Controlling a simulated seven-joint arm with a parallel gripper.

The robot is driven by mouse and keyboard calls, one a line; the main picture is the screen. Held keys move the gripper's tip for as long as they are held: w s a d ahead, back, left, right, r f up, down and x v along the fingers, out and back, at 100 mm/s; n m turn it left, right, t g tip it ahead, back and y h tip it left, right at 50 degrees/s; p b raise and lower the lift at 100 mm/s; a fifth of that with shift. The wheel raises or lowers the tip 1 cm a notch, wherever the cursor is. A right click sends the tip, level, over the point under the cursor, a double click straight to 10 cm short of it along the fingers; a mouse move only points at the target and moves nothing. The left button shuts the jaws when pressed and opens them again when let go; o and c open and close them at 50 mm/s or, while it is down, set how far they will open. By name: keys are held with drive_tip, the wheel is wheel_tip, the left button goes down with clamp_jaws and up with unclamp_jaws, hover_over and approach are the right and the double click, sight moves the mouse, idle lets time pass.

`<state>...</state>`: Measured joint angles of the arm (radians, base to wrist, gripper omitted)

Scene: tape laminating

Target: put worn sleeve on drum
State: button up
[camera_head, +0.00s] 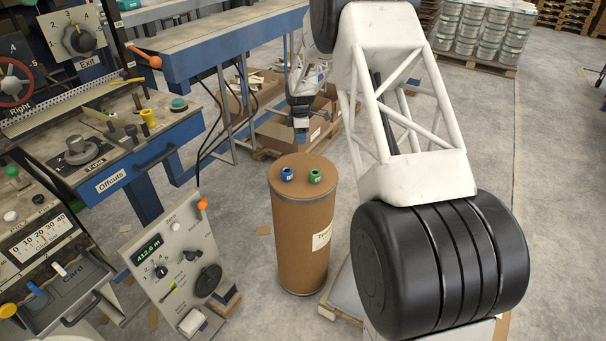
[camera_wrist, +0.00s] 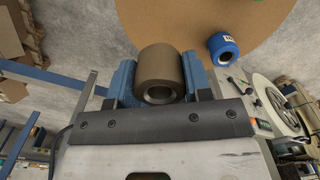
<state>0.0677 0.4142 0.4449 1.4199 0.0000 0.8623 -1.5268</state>
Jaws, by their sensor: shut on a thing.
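The worn sleeve (camera_wrist: 158,66) is a plain brown ring with a pale metal bore. My gripper (camera_wrist: 160,84) is shut on it, one blue finger on each side. In the head view my gripper (camera_head: 301,134) hangs above the far side of the drum, and the sleeve cannot be made out there. The drum (camera_head: 303,240) is a tall brown fibre drum with a flat round lid. A blue sleeve (camera_head: 287,175) and a green sleeve (camera_head: 315,176) stand on its lid. The blue sleeve also shows in the wrist view (camera_wrist: 222,48), right of the held sleeve.
Open cardboard boxes (camera_head: 280,132) lie on a pallet behind the drum. A grey control panel (camera_head: 178,265) stands left of the drum, and the Offcuts bench (camera_head: 125,170) is further left. The lid has free room around the two sleeves.

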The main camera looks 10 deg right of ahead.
drive_tip(key=shift+f, duration=0.1)
hover_over(300, 162)
drive_tip(key=shift+w+f, duration=0.15)
drive_tip(key=shift+f, duration=2.9)
drive_tip(key=shift+f, duration=1.85)
drive_tip(key=o, duration=0.9)
drive_tip(key=shift+f, duration=0.15)
drive_tip(key=shift+o, duration=0.2)
wheel_tip(300, 162, up, 12)
